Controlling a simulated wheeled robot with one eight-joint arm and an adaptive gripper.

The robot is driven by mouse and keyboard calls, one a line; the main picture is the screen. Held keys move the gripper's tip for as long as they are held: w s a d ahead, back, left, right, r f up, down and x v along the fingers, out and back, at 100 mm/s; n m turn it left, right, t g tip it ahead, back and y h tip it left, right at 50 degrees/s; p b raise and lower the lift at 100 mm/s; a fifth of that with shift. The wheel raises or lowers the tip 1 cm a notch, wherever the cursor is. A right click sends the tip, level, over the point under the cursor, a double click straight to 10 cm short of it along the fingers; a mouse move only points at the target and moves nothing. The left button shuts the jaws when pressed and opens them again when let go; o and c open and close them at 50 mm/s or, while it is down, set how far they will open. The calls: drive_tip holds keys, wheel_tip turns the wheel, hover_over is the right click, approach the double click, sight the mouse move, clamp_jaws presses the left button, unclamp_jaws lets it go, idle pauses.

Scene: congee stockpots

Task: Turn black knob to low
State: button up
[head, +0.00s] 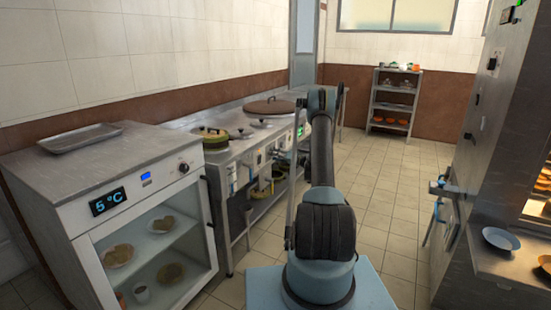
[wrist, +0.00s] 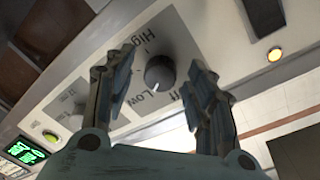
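A round black knob (wrist: 160,73) sits on a light grey panel (wrist: 75,85) in the wrist view. Printed labels "High", "Low" and "Off" stand around it. A small light mark shows at its lower left edge, on the side of "Low"; its exact setting is hard to tell. My gripper (wrist: 160,70) is open, with one finger on each side of the knob in the picture. I see a gap between each finger and the knob. In the head view my arm covers part of the counter's far end, and this knob cannot be made out.
A green display (wrist: 24,152) and a lit round lamp (wrist: 274,54) are on the panel. In the head view, a fridge (head: 150,220) with its own knob stands near left, beside a counter with pots (head: 268,106). The tiled floor (head: 385,210) is clear.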

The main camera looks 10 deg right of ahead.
drive_tip(key=v, duration=1.2)
drive_tip(key=shift+f, duration=0.15)
drive_tip(key=s+a+r+g+h, duration=0.1)
drive_tip(key=s+a+r+g, duration=0.1)
drive_tip(key=s+a+r, duration=0.4)
drive_tip(key=s+a+r+g+h, duration=0.1)
drive_tip(key=s+a+r+g, duration=0.15)
drive_tip(key=r, duration=0.65)
drive_tip(key=s+a+r+g+h, duration=0.1)
drive_tip(key=s+a+r+h, duration=0.15)
drive_tip(key=s, duration=0.55)
drive_tip(key=s+a+r+g+h, duration=0.1)
drive_tip(key=s+a+r, duration=0.3)
drive_tip(key=s, duration=0.4)
drive_tip(key=s+g+h, duration=0.2)
drive_tip(key=s+h, duration=0.2)
drive_tip(key=s, duration=1.6)
drive_tip(key=s+d+f+h, duration=0.2)
drive_tip(key=s+d+f, duration=0.1)
drive_tip(key=s, duration=0.6)
drive_tip(key=s+d+f+h, duration=0.2)
drive_tip(key=s+f, duration=0.3)
drive_tip(key=s, duration=0.5)
drive_tip(key=shift+s+d+f+g, duration=0.2)
drive_tip(key=shift+d+g, duration=0.15)
drive_tip(key=shift+d, duration=0.1)
